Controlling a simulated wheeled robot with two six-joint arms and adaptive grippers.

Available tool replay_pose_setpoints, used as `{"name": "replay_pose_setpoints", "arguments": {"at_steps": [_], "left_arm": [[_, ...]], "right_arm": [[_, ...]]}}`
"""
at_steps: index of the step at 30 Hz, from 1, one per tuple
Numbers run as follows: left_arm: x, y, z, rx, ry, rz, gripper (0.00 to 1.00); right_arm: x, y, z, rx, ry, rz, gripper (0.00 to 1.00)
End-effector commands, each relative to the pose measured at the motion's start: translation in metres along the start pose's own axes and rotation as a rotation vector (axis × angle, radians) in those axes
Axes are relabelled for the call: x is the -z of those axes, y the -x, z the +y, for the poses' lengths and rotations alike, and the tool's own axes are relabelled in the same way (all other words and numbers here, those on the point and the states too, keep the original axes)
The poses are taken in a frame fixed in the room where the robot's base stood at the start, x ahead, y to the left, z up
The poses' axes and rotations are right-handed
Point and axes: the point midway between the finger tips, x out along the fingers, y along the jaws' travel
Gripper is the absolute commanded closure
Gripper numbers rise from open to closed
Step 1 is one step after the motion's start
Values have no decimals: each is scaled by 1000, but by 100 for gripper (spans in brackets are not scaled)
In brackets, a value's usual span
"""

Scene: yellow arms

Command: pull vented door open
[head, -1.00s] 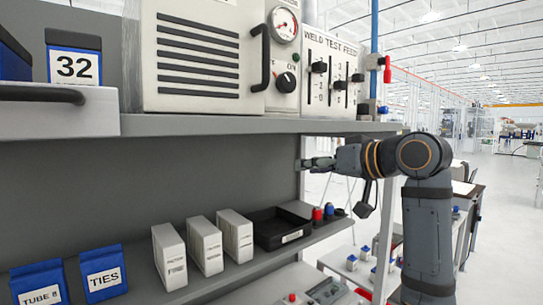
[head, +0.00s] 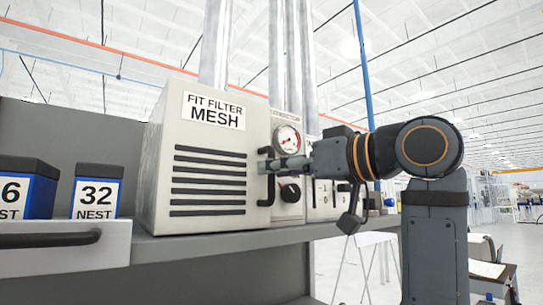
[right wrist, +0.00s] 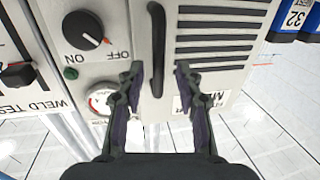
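The vented door (head: 205,150) is the pale front of a box on the shelf, with dark slots and a label reading "FIT FILTER MESH". It looks shut. Its black upright bar handle (head: 270,190) is at the right edge of the door. In the right wrist view the handle (right wrist: 157,40) lies between the spread fingers of my right gripper (right wrist: 157,74), with a gap on both sides. In the head view my right gripper (head: 268,162) reaches in from the right, at the upper part of the handle. My left gripper is not in view.
Right of the door is a panel with a gauge (head: 287,138) and a black knob (head: 290,191), close to my right gripper. Blue nest bins (head: 97,191) and a drawer with a dark handle (head: 50,240) are to the left. The shelf edge (head: 230,239) runs below.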

Motion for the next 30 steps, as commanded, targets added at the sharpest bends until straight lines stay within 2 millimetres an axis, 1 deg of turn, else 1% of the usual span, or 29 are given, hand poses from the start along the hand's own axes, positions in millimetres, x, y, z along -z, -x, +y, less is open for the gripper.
{"name": "replay_pose_setpoints", "arguments": {"at_steps": [1, 3, 6, 14, 22, 30], "left_arm": [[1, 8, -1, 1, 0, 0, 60], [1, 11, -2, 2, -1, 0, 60], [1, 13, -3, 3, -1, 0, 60], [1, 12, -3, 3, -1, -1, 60], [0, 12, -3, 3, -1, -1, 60], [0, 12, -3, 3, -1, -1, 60]], "right_arm": [[4, -8, 0, 3, -2, -1, 65], [2, -16, 0, 1, -2, -1, 65], [1, -22, 0, 0, 0, 0, 65], [0, -24, 1, -2, 1, 1, 65], [0, -24, 0, -1, 1, 1, 100], [0, -24, 1, -1, 0, 0, 100]]}}
